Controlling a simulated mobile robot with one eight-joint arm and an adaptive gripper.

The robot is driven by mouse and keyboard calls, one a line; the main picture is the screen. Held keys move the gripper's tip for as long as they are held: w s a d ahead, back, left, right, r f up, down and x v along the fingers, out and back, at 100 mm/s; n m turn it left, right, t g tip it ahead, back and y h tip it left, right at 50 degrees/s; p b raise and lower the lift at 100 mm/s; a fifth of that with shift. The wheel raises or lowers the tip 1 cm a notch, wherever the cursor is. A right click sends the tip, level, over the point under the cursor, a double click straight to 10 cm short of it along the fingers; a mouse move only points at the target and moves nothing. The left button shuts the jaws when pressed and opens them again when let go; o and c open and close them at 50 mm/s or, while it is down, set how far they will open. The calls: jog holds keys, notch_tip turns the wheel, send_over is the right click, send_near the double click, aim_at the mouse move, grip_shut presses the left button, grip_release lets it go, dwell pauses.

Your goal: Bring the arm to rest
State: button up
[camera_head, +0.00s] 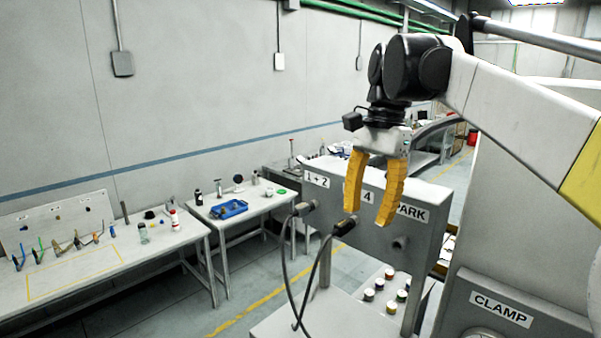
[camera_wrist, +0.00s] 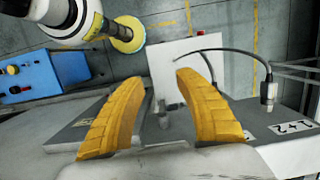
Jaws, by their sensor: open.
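My gripper (camera_head: 368,217) hangs from my arm in the head view, its two yellow fingers pointing down and spread apart. Nothing is held between them. They are in front of a grey panel (camera_head: 425,252) with labels, among them "PARK", and partly hide its face. Whether the fingertips touch the panel cannot be told. In the wrist view the open gripper (camera_wrist: 161,77) has a gap between its fingers, with a pale surface behind.
A box labelled "CLAMP" (camera_head: 500,309) is at lower right. Benches with tools (camera_head: 100,270) line the left wall. A blue box (camera_wrist: 33,77) shows in the wrist view.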

jog(key=s+d+f+n+t+h, duration=0.1)
jog(key=s+d+f+n+t, duration=0.3)
jog(key=s+f, duration=0.55)
jog(key=s+d+f+n+t, duration=0.3)
jog(key=s+f+n+t, duration=0.25)
jog(key=f, duration=0.75)
notch_tip(320, 180, down, 41)
jog(key=b, duration=4.2)
jog(key=shift+a+g, duration=0.3)
jog(key=shift+g, duration=0.15)
jog(key=shift+m, duration=0.25)
